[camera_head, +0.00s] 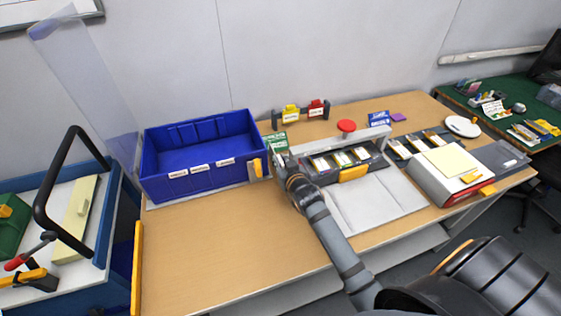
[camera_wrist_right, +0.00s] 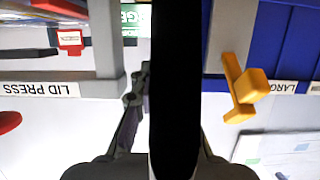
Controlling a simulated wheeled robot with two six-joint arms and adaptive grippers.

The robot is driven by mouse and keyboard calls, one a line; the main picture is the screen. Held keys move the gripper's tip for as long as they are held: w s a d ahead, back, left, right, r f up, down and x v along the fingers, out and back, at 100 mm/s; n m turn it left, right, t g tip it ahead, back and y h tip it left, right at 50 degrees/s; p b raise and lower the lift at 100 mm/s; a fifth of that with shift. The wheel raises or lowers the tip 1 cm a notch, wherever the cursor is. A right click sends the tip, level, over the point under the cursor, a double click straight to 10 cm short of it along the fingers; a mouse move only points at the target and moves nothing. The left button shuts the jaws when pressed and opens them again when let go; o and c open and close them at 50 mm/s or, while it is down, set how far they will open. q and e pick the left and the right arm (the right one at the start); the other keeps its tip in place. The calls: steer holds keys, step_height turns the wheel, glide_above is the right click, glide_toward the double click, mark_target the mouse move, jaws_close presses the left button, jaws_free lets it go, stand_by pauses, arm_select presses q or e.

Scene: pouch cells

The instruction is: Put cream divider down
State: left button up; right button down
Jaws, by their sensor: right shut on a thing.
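A long cream panel with a small raised grip, which looks like the cream divider (camera_head: 77,215), lies on the white top of the blue cart at the left. My right gripper (camera_head: 281,160) is far from it, over the table between the blue bin and the lid press. In the right wrist view my right gripper (camera_wrist_right: 163,125) is shut on a dark, thin thing (camera_wrist_right: 175,60) seen edge-on, which fills the middle from top to bottom. I cannot tell what it is. My left gripper is not in view.
The blue bin (camera_head: 163,185) stands left of my right gripper. The lid press (camera_head: 383,143) with a red knob (camera_head: 346,126) is close at its right. Red and yellow tagged pieces (camera_head: 291,113) stand behind. The table's front left (camera_head: 215,245) is clear.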

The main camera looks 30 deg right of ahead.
steer(key=shift+f, duration=0.25)
steer(key=c, duration=1.3)
jaws_free()
steer(key=shift+f, duration=0.1)
steer(key=shift+c, duration=0.2)
